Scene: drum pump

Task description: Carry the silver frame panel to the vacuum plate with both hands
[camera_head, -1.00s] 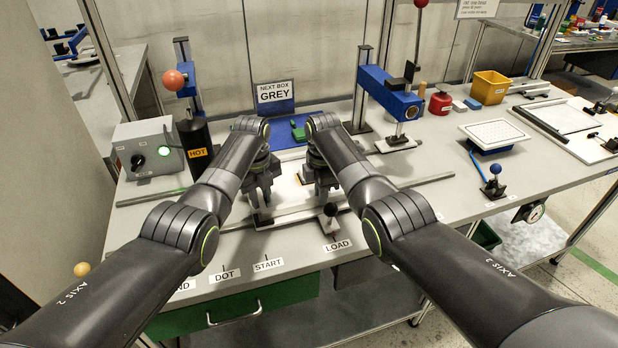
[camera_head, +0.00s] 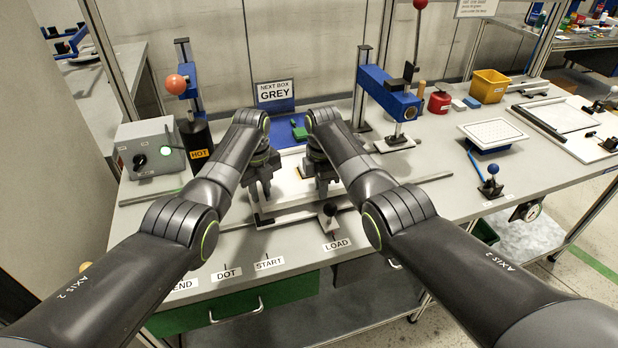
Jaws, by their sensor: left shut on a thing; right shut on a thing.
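The silver frame panel (camera_head: 292,212) is a pale, flat piece with a silver edge, lying low at the middle of the bench between and below my grippers. My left gripper (camera_head: 259,192) is shut on its left part. My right gripper (camera_head: 322,188) is shut on its right part. The fingers and arms hide much of the panel, and I cannot tell whether it is clear of the surface beneath. The vacuum plate (camera_head: 493,132) is a white, dotted plate on a blue base at the right, apart from both grippers, with nothing on it.
A blue-knobbed lever (camera_head: 492,184) stands in front of the vacuum plate. A black-knobbed clamp (camera_head: 329,213) is near the panel's front edge. A blue press (camera_head: 389,93) stands behind to the right. A hot black cylinder (camera_head: 196,140) is at left. A yellow bin (camera_head: 488,87) is at back right.

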